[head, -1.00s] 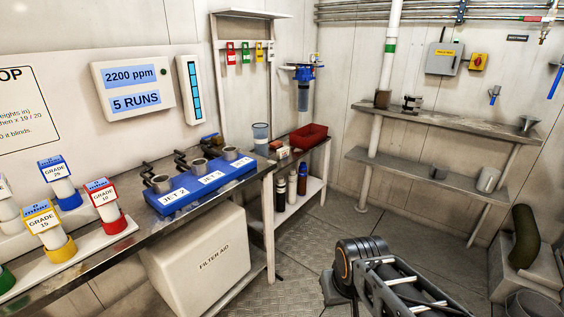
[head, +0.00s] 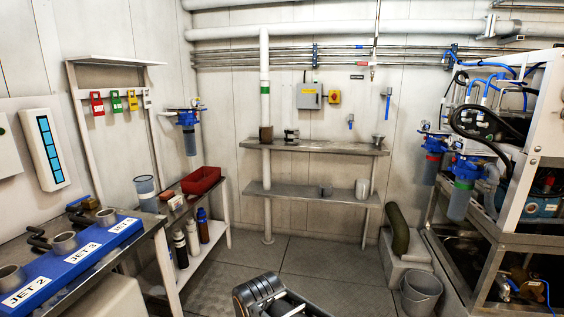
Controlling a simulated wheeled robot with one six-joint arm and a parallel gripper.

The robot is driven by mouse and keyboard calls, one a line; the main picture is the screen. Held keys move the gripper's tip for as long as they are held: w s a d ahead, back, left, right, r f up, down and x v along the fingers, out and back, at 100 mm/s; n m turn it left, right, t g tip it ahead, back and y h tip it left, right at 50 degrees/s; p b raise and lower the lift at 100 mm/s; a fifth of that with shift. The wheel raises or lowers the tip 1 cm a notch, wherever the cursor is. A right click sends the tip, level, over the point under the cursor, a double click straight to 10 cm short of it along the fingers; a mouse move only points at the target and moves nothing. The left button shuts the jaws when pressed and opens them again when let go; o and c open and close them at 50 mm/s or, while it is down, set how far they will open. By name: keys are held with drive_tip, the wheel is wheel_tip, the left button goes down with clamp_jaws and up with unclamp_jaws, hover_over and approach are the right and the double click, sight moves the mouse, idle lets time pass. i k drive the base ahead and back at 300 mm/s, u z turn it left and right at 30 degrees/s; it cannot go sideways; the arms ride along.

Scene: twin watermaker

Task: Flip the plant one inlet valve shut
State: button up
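I cannot tell which part is the plant one inlet valve; no label for it is readable. A skid-mounted plant (head: 520,150) with blue hoses stands at the right, partly cut off by the frame edge. Two hanging filter housings, one with a red band (head: 431,160) and one with a green band (head: 461,188), are on its left side. Blue-handled fittings, one longer (head: 387,102) and one smaller (head: 350,122), are on the back wall. Part of my arm shows at the bottom middle; my gripper is out of view.
A bench with a blue jet rack (head: 75,258) stands at the left. A red tray (head: 201,180) sits on a side shelf. A grey bucket (head: 421,292) and a pale step with a green roll (head: 399,230) stand before the plant. Floor (head: 330,262) is clear in the middle.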

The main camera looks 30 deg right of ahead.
sight(470, 163)
drive_tip(key=u, duration=0.05)
drive_tip(key=k, duration=0.45)
drive_tip(key=z, duration=1.1)
drive_tip(key=i, duration=1.5)
drive_tip(key=z, duration=1.25)
drive_tip(key=i, duration=0.35)
drive_tip(key=z, duration=0.2)
